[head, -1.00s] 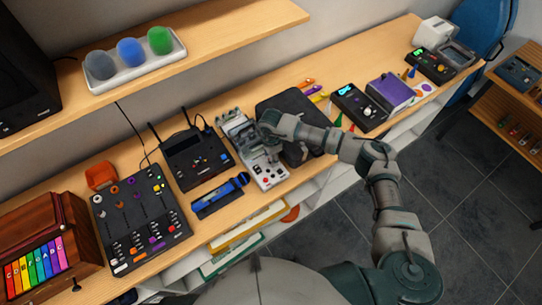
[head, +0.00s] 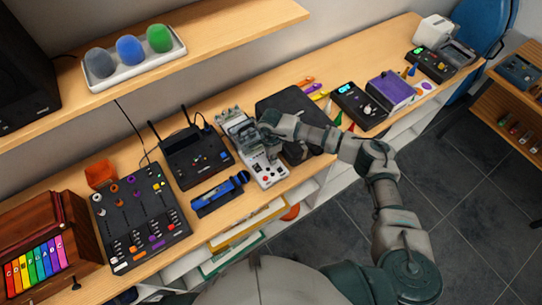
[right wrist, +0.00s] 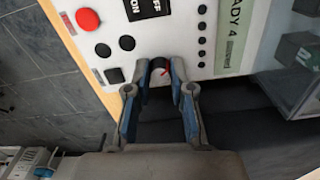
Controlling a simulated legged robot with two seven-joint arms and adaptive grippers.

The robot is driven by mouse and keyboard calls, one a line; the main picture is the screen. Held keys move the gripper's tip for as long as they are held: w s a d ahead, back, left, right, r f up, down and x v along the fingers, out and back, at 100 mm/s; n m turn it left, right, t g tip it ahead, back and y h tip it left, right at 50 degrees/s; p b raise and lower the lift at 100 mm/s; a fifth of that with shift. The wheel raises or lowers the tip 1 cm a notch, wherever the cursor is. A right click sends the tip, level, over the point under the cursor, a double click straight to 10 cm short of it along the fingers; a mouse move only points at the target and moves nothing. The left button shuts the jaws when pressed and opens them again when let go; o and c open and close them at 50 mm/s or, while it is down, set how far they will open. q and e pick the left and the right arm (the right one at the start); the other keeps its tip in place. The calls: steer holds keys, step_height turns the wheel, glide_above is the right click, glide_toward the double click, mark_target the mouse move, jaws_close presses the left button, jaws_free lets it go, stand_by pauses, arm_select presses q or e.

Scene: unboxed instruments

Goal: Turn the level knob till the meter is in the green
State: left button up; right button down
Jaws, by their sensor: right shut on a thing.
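A white-panelled instrument (head: 268,174) stands on the bench in the middle of the head view. In the right wrist view its panel (right wrist: 200,55) shows a red button (right wrist: 88,19), black buttons and a "READY 4" label. My right gripper (head: 270,153) reaches down over this instrument. In the right wrist view its two fingers (right wrist: 160,74) are closed on either side of a small knob (right wrist: 159,72) with a red pointer mark. Any label for the knob is not readable. I cannot make out a meter needle or a green zone in either view. My left gripper is not in view.
A black router-like box (head: 192,157) and a blue microphone (head: 220,193) lie left of the instrument. A dark case (head: 292,105) sits close on its right, under my arm. A mixer (head: 138,215) stands further left. The bench's front edge is near.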

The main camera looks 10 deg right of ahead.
steer(key=m+b, duration=0.2)
steer(key=m, duration=0.2)
steer(key=shift+b, duration=0.3)
steer(key=shift+m+b, duration=0.8)
steer(key=shift+m, duration=1.2)
steer(key=shift+w+r, duration=0.1)
steer(key=c, duration=1)
jaws_free()
step_height(320, 180, up, 12)
steer(key=shift+f, duration=0.1)
